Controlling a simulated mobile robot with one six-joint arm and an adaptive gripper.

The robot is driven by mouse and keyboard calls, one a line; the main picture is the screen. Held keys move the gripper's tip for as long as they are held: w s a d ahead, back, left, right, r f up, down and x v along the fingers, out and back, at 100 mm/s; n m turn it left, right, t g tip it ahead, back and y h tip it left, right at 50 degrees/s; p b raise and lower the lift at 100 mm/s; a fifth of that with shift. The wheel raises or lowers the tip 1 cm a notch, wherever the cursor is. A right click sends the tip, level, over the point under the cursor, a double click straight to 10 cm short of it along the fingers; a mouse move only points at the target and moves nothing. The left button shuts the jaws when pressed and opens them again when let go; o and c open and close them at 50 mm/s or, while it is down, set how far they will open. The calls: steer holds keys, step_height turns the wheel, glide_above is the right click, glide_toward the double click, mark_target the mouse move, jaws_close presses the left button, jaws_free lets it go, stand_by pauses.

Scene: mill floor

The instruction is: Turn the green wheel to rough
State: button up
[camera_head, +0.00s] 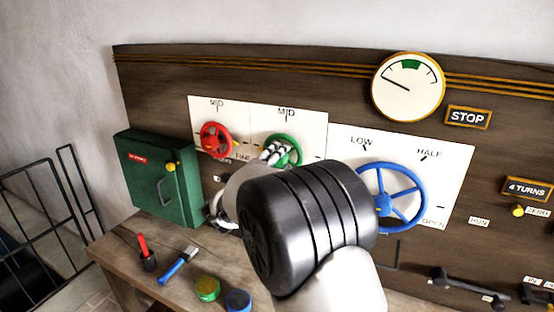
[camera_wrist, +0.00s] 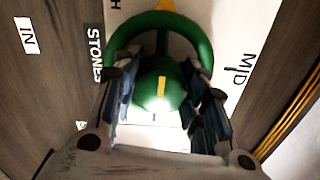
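The green wheel (camera_head: 294,146) is on a white plate on the panel, with "MID" printed above it. In the wrist view the green wheel (camera_wrist: 203,42) has a round hub with a yellow stripe. A yellow pointer (camera_wrist: 166,5) lies at its rim, between the "MID" label (camera_wrist: 238,69) and a cut-off label ending in "H" (camera_wrist: 115,4). My gripper (camera_head: 272,153) is at the wheel, one finger on each side of the hub. In the wrist view my gripper's fingers (camera_wrist: 160,95) are apart. I cannot tell whether they press on it.
A red wheel (camera_head: 215,139) is close on the left and a blue wheel (camera_head: 391,197) on the right. A green box (camera_head: 159,180) stands left. A red-handled tool (camera_head: 145,251), a brush (camera_head: 178,263) and two jars, green (camera_head: 208,288) and blue (camera_head: 238,300), are on the bench.

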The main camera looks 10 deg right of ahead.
steer(key=o, duration=0.4)
steer(key=shift+o, duration=0.2)
steer(key=v, duration=1.2)
steer(key=shift+w, duration=0.1)
